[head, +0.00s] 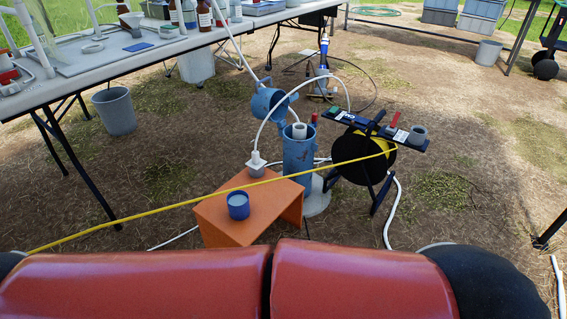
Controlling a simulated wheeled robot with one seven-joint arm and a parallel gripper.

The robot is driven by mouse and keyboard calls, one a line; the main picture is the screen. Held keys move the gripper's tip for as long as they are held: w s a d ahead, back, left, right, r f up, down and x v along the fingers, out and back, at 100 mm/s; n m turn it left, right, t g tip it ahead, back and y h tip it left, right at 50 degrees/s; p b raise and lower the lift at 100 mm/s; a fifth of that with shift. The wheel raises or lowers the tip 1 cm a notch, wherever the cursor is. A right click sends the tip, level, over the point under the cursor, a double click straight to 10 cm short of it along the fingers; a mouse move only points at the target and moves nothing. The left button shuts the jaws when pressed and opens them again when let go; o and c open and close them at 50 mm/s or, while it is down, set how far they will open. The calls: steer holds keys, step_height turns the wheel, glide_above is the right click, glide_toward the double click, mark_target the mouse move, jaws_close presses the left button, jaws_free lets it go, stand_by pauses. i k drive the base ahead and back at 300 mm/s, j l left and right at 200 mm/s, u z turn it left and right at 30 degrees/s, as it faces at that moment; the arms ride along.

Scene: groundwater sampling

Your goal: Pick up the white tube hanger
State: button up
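A small white block-like fitting (257,164) sits at the back edge of the orange stand, with a thin white tube (293,86) arching up from it; it may be the white tube hanger, but I cannot tell for sure. A blue upright well casing (298,168) stands just right of it, with its blue lid (270,104) tilted open. A short white pipe (299,131) pokes out of the casing's top. My gripper is not in view; only red and black parts of my arm cross the bottom of the head view.
The orange stand (216,212) carries a blue cup (238,204). A black reel (361,158) with a dark top bar (372,130) stands right of the casing. A yellow line (130,220) stretches low across the stand. A long table (100,75) fills the upper left, with a grey bucket (114,112) nearby.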

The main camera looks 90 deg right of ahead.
mark_target(256, 163)
steer(key=z, duration=2.8)
